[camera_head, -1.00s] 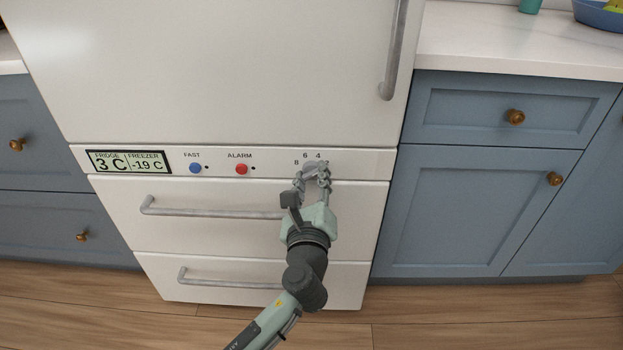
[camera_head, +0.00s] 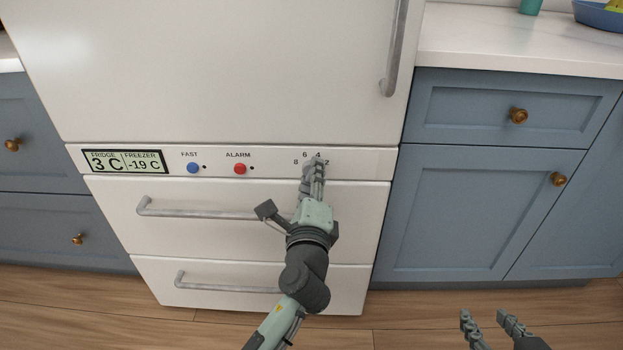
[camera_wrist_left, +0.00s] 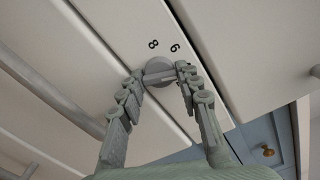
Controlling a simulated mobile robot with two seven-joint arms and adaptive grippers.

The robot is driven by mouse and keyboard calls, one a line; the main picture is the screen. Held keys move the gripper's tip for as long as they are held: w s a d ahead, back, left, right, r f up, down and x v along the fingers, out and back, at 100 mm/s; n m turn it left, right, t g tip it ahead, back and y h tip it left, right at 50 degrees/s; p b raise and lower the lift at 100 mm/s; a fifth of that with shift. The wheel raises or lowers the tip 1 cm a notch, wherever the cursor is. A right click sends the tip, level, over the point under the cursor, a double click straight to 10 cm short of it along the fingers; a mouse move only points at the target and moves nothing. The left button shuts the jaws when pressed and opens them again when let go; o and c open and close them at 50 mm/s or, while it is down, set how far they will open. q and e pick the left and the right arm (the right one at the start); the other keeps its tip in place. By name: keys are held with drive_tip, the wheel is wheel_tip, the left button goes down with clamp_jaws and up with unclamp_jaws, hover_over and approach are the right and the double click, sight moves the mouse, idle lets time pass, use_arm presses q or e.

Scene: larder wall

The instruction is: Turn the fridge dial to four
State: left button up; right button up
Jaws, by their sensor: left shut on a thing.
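The fridge dial (camera_wrist_left: 159,72) is a round grey knob on the white control strip. In the left wrist view it sits between my left gripper's fingers (camera_wrist_left: 160,78), which are shut on it, with the figures 8 and 6 showing beyond. Where the dial points cannot be told. The display (camera_head: 125,161) reads fridge 3 C and freezer -19 C. My right gripper (camera_head: 488,322) is open and empty at the bottom right, over the floor.
A blue button (camera_head: 193,168) and a red button (camera_head: 240,169) are left of the dial. The drawer handles (camera_head: 200,210) stick out below the strip. Blue cabinets (camera_head: 450,210) stand to the right, with open floor in front.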

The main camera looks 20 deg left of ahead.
idle(0.4)
use_arm(q)
drive_tip(key=o, duration=1.2)
drive_tip(key=shift+c, duration=0.2)
drive_tip(key=shift+s, duration=0.1)
drive_tip(key=v, duration=1.2)
